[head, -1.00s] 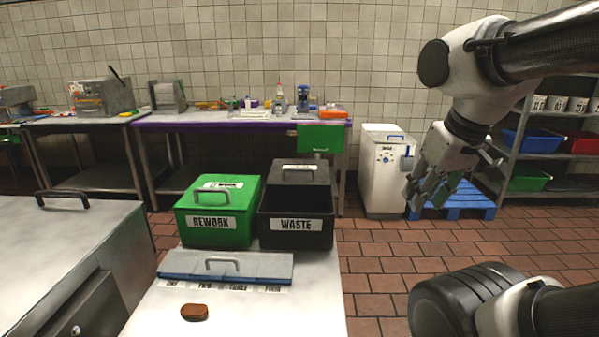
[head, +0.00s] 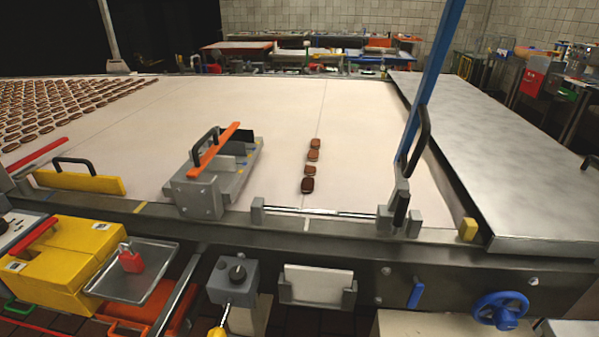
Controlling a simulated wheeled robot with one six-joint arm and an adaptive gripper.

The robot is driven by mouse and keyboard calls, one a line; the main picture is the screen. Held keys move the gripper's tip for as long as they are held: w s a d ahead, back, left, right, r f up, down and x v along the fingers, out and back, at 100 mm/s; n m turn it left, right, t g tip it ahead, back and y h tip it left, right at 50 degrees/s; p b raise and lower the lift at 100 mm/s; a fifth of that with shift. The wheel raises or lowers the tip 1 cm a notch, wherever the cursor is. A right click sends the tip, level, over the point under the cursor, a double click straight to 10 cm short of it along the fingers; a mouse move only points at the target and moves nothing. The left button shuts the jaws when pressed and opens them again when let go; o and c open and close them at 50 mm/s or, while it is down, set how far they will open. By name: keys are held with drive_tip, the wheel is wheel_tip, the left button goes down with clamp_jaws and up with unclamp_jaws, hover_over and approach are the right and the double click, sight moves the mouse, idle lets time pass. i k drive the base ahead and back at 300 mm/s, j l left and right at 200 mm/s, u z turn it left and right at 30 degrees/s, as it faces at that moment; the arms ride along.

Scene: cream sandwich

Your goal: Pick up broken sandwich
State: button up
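Several brown sandwiches stand in a short row on the pale conveyor belt (head: 250,105). The nearest sandwich (head: 307,185) is darker and larger in view, and the farthest sandwich (head: 315,143) lies at the back of the row. Many more sandwiches (head: 70,105) lie in rows at the far left of the belt. They are too small for me to tell which one is broken. My gripper is not in view.
A grey fixture with an orange bar (head: 215,165) stands left of the row. A low metal rod (head: 315,211) crosses the belt's front edge. A blue lever (head: 428,80) rises at right beside a steel table (head: 490,150). A yellow box (head: 70,265) sits front left.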

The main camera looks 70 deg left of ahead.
sight(309, 170)
drive_tip(key=k+l+u, duration=0.1)
drive_tip(key=u, duration=1.15)
drive_tip(key=i+u, duration=0.15)
drive_tip(key=u, duration=1.1)
drive_tip(key=i+l+u, duration=0.1)
drive_tip(key=u, duration=0.35)
drive_tip(key=i+l+u, duration=0.15)
drive_tip(key=u, duration=0.35)
